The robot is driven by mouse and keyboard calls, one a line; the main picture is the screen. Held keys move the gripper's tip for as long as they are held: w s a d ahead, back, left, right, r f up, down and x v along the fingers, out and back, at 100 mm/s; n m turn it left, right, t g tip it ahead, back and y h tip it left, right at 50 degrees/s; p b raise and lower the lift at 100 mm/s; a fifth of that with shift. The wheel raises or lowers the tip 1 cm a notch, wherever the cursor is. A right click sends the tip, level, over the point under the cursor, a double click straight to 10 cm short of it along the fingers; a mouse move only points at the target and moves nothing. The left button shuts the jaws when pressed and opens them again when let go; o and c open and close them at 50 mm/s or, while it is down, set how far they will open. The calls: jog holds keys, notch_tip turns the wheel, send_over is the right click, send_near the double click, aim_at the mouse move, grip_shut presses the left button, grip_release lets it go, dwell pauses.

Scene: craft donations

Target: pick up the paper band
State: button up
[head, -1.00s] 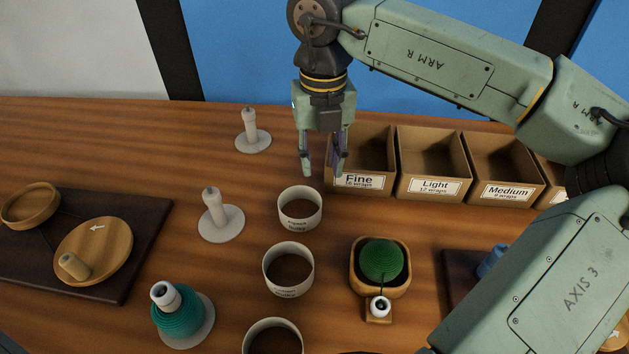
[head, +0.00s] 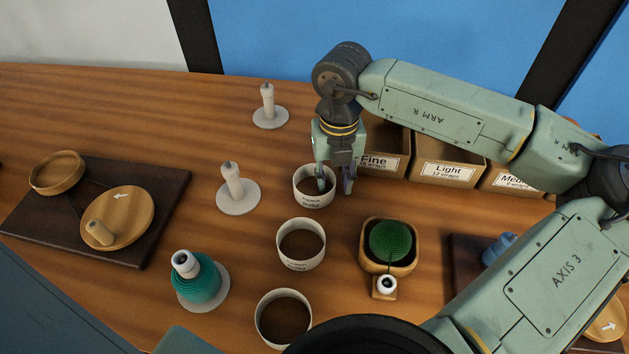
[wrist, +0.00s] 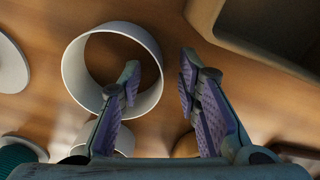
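Three off-white paper bands stand open end up in a row on the wooden table: a far band (head: 312,201), a middle band (head: 299,264) and a near band (head: 264,327). My gripper (head: 338,188) points down at the far band, with its fingers apart and nothing gripped. In the wrist view, the far band (wrist: 73,76) shows as a large ring. One fingertip overlaps its opening and the other is outside, so the right wall lies between my gripper's fingertips (wrist: 158,78). I cannot tell whether either finger touches the wall.
Labelled cardboard bins, including the Fine bin (head: 374,163) and Light bin (head: 447,171), stand close right of my gripper. A green ball in a wooden holder (head: 388,266), a teal cone (head: 199,286) and a grey peg stand (head: 237,197) are nearby.

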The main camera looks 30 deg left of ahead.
grip_shut()
dwell(0.3)
dwell(0.3)
notch_tip(320, 180, up, 10)
jog(key=b, duration=0.1)
jog(key=shift+b, duration=0.4)
jog(key=shift+s, duration=0.1)
